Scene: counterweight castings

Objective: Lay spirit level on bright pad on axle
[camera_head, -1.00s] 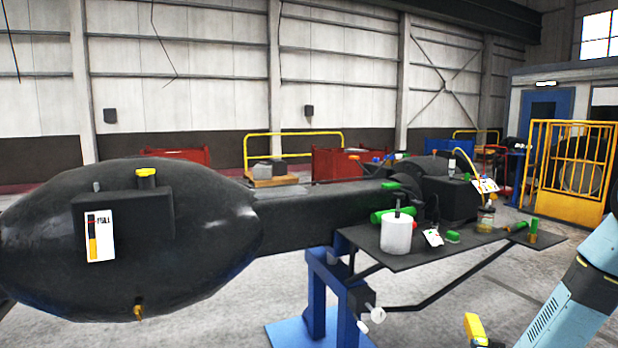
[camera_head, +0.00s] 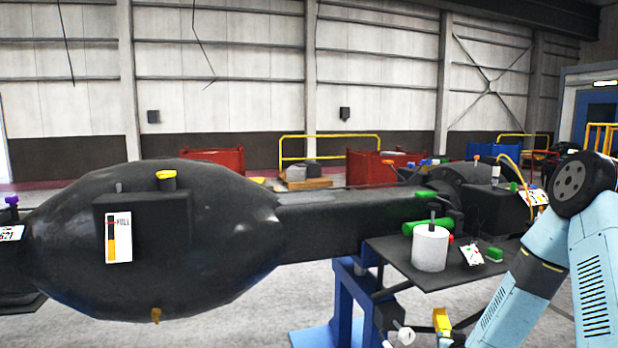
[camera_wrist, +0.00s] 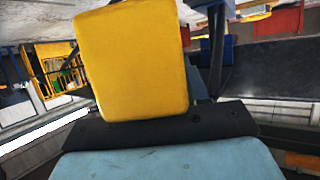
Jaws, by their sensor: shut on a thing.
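A yellow block (camera_head: 441,320), likely the spirit level, shows at the bottom of the head view. It also fills the upper middle of the wrist view (camera_wrist: 140,60). My gripper (camera_head: 443,340) is shut on it, mostly below the picture's edge; its fingertips are hard to make out. The dark axle (camera_head: 325,222) runs across the head view, with a big rounded housing (camera_head: 240,235) at left. A paler grey patch (camera_head: 328,197) lies on top of its beam, perhaps the bright pad. The yellow block is apart from the axle, in front and to the right.
A dark shelf (camera_head: 400,262) beside the axle holds a white cylinder (camera_head: 430,250), a green block (camera_head: 494,255) and a card. A blue stand (camera_head: 343,300) is below the axle. Red bins (camera_head: 372,168) and a yellow rail stand behind. The beam's top is largely clear.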

